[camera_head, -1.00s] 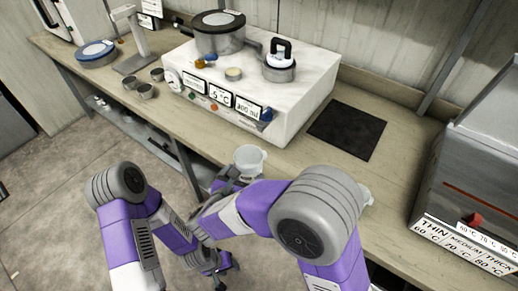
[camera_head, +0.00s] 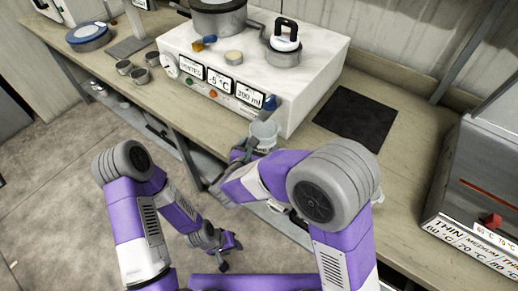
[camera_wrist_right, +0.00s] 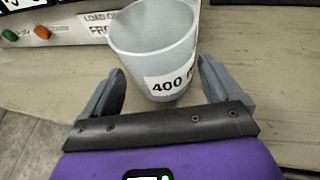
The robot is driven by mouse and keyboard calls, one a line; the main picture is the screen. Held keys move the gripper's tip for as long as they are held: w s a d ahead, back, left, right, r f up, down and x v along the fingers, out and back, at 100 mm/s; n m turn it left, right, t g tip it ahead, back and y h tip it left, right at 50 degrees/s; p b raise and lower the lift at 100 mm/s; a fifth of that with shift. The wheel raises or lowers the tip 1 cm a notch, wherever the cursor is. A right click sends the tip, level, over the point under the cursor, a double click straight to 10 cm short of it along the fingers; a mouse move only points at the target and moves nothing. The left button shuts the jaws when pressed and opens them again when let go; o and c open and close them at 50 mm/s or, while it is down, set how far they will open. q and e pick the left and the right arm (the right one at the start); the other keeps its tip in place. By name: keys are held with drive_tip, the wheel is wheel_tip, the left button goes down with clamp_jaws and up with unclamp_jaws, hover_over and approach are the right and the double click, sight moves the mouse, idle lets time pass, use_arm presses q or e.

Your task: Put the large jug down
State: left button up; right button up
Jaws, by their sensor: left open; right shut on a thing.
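The large jug is a pale, translucent cup (camera_head: 263,136) at the front right corner of the white machine in the head view. In the right wrist view the jug (camera_wrist_right: 155,45) stands upright, with a white label reading 400. My right gripper (camera_head: 246,153) is shut on it, with one grey finger at each side of it in the wrist view (camera_wrist_right: 160,88). I cannot tell whether its base touches the bench. My left gripper (camera_head: 231,256) is open and empty, low over the floor in front of the bench.
The white machine (camera_head: 310,85) with labels, coloured buttons and a blue tap (camera_head: 271,102) stands behind the jug. A black mat (camera_head: 355,122) lies to its right, and a grey appliance (camera_head: 480,175) stands further right. Small metal cups (camera_head: 139,76) are at left. Bare bench (camera_head: 310,140) shows beside the mat.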

drive_tip(key=shift+w, duration=0.15)
drive_tip(key=shift+f, duration=0.15)
drive_tip(key=o, duration=1.6)
drive_tip(key=shift+c, duration=0.2)
